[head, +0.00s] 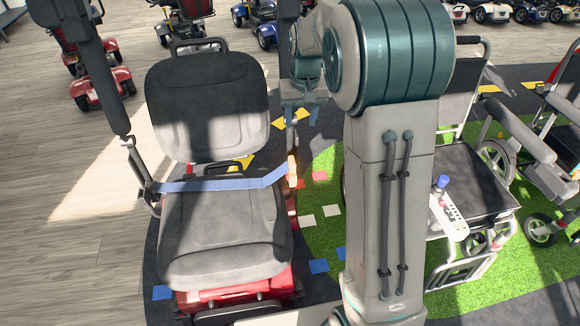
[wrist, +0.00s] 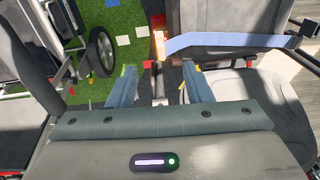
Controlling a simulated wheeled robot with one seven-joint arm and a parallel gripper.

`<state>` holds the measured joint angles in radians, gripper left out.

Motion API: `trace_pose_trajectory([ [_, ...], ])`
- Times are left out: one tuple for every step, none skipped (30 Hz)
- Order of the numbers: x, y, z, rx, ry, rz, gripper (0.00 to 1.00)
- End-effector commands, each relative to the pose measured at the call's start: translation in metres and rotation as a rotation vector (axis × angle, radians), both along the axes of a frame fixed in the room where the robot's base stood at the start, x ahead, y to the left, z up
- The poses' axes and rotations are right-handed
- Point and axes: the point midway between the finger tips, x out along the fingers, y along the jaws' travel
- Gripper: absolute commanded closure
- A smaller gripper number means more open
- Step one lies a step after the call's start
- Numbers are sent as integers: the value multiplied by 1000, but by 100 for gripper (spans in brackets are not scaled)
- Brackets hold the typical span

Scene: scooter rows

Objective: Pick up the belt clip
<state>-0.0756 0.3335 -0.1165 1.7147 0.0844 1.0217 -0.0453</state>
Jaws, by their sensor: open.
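The belt clip (head: 292,168) is a small orange and pale piece at the right end of a blue belt (head: 215,185). The belt lies across the grey seat of a red scooter (head: 225,225). In the wrist view the belt clip (wrist: 159,45) sits just beyond the gap between my fingertips, at the end of the blue belt (wrist: 225,41). My gripper (head: 302,118) is open and empty, above and behind the clip in the head view. In the wrist view my gripper (wrist: 157,75) has its two blue-grey fingers apart, with the clip untouched.
The scooter's raised armrest (head: 85,60) is at the left. More scooters stand at the back. Wooden floor (head: 70,240) at the left is clear.

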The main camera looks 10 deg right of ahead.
Motion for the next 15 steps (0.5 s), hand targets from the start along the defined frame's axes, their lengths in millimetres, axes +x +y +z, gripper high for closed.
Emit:
trace_pose_trajectory([
  [18,1,-29,-5,16,4,55],
  [28,1,-39,-7,22,5,55],
  [40,1,-53,-10,30,7,55],
  [48,2,-63,-13,36,9,55],
  [55,2,-73,-15,42,11,55],
  [65,2,-85,-18,48,13,55],
  [71,3,-93,-20,53,16,55],
  [76,3,-101,-22,57,18,55],
  [82,4,-111,-25,62,21,55],
  [86,4,-116,-26,64,23,55],
  [90,4,-122,-28,68,25,55],
  [93,5,-127,-30,70,27,55],
  [95,5,-131,-31,73,28,55],
  [97,5,-133,-31,74,29,55],
  [99,5,-137,-32,75,29,55],
])
